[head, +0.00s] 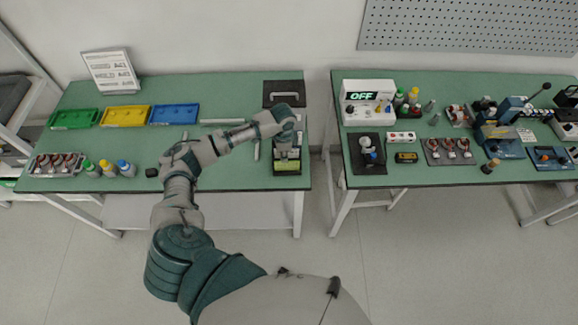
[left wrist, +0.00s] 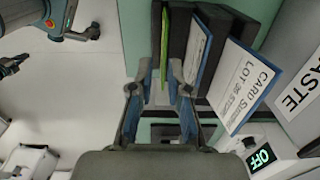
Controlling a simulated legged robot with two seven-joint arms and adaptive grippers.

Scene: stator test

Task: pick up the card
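In the head view my left gripper (head: 287,153) points down over a dark holder (head: 288,173) at the right front of the left table. In the left wrist view the two fingers of my left gripper (left wrist: 157,72) are apart. A thin green card edge (left wrist: 165,45) stands in the dark holder between and just beyond the fingertips; I cannot tell whether they touch it. A white label (left wrist: 241,84) reading "CARD" and "LOT" is on the holder's right side. My right gripper (left wrist: 10,64) appears partly, dark, at the left edge.
The left table holds green (head: 73,119), yellow (head: 124,115) and blue (head: 174,114) trays, small bottles and a dark case (head: 284,94). A gap separates it from the right table, with an "OFF" display box (head: 368,102) and several parts. A "WASTE" label (left wrist: 300,92) shows at right.

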